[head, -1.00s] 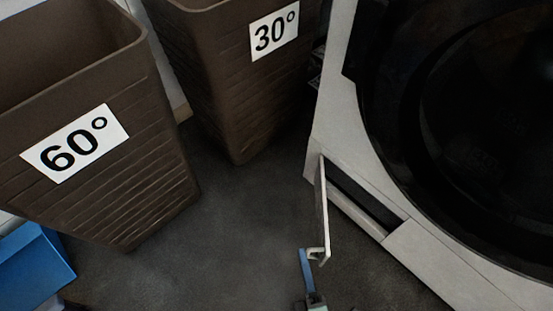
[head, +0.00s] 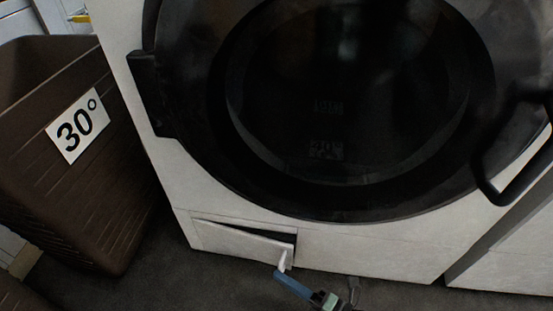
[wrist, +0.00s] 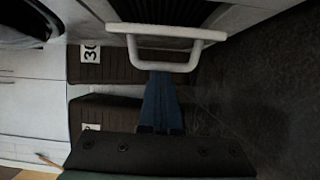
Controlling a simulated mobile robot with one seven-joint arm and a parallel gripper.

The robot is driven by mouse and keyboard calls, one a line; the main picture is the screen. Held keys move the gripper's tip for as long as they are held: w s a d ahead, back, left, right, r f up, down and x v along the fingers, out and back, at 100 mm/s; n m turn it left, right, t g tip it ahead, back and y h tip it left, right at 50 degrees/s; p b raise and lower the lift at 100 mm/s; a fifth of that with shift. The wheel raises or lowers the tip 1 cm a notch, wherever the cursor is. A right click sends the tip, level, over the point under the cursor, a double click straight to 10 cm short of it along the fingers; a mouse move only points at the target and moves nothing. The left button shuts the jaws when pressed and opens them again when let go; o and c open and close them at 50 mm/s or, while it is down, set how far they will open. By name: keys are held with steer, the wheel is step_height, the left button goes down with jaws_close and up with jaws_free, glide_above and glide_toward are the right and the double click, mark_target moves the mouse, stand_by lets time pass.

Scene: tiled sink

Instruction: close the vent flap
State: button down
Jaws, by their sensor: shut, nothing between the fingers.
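The vent flap (head: 235,242) is a small white panel low on the left of the white washing machine's front. It stands partly open, hinged at its left, with a dark gap along its top and right. A small white handle (head: 283,261) sticks out at its right end; it shows large in the wrist view (wrist: 165,30). My gripper (head: 280,275) has blue fingers, shut and empty, with the tips at the handle. In the wrist view the blue fingers (wrist: 159,78) reach the handle's outer bar; I cannot tell whether they touch.
The washing machine's round black door (head: 350,110) is above the flap, with a black handle (head: 510,150) at right. A brown basket marked 30° (head: 75,190) stands close on the left. Dark floor (head: 160,285) is free in front of the flap.

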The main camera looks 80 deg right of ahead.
steer(key=shift+s+d, duration=0.25)
steer(key=shift+d, duration=1)
steer(key=p+v, duration=0.1)
steer(key=v, duration=1.2)
steer(key=shift+p, duration=0.35)
